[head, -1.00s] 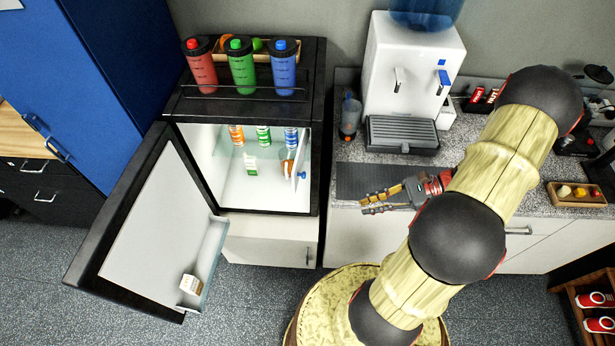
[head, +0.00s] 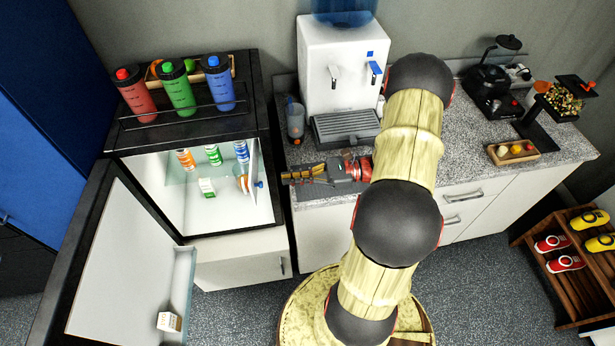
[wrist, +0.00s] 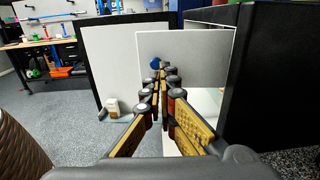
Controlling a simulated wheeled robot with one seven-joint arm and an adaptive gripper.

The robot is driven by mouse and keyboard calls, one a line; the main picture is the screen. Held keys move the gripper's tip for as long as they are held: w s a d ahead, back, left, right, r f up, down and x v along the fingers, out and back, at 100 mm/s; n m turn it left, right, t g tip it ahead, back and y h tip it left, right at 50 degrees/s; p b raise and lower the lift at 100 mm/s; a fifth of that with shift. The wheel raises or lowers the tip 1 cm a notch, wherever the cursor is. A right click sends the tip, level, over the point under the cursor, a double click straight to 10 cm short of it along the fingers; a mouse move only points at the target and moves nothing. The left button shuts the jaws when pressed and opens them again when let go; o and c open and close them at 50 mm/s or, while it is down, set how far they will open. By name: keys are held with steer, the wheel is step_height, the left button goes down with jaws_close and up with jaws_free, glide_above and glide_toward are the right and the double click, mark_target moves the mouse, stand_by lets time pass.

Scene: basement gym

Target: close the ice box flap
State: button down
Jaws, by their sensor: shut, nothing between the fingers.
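The ice box flap (head: 253,160) is a thin white panel seen nearly edge-on at the right inside the open fridge, swung outward. Its blue knob (head: 259,184) shows near the flap's lower edge. In the wrist view the flap (wrist: 200,55) is a pale panel straight ahead, with the blue knob (wrist: 155,62) at its left, just beyond the fingertips. My gripper (head: 284,178) is shut and empty, just right of the fridge's front right edge, pointing left. In the wrist view the fingers (wrist: 163,70) overlap the flap; I cannot tell whether they touch it.
The fridge door (head: 120,255) stands wide open at left, with a small carton (head: 169,321) on its shelf. Cans and a green-white carton (head: 207,187) are inside. Bottles stand on the fridge (head: 185,124). A water dispenser (head: 335,60) and a tumbler (head: 295,122) stand on the counter.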

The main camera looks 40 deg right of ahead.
steer(key=x, duration=0.5)
stand_by(0.4)
